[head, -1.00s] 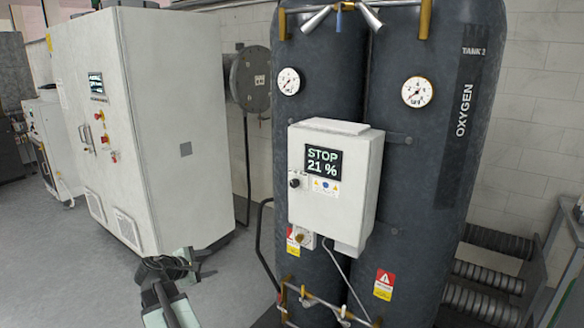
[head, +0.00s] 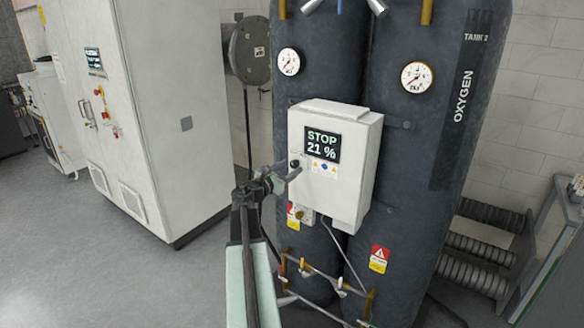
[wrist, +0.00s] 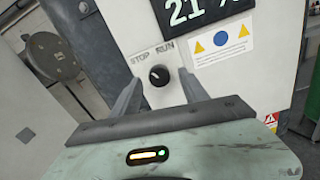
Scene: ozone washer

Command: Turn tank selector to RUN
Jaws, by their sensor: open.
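The tank selector is a small black knob (wrist: 159,75) on the white control box (head: 360,165). The words STOP and RUN stand above it in the wrist view, and its exact pointing is hard to tell. The knob also shows in the head view (head: 294,163). The box's display (head: 322,145) reads STOP 21 %. My gripper (head: 285,173) is open, in front of the box's left side. In the wrist view my gripper (wrist: 158,82) has one finger on each side of the knob, with gaps visible; contact cannot be seen.
Two dark oxygen tanks (head: 440,130) stand behind the box, with gauges, brass fittings and thin pipes (head: 325,300) below. A large white cabinet (head: 180,70) stands to the left. The grey floor (head: 90,260) in front of it is clear.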

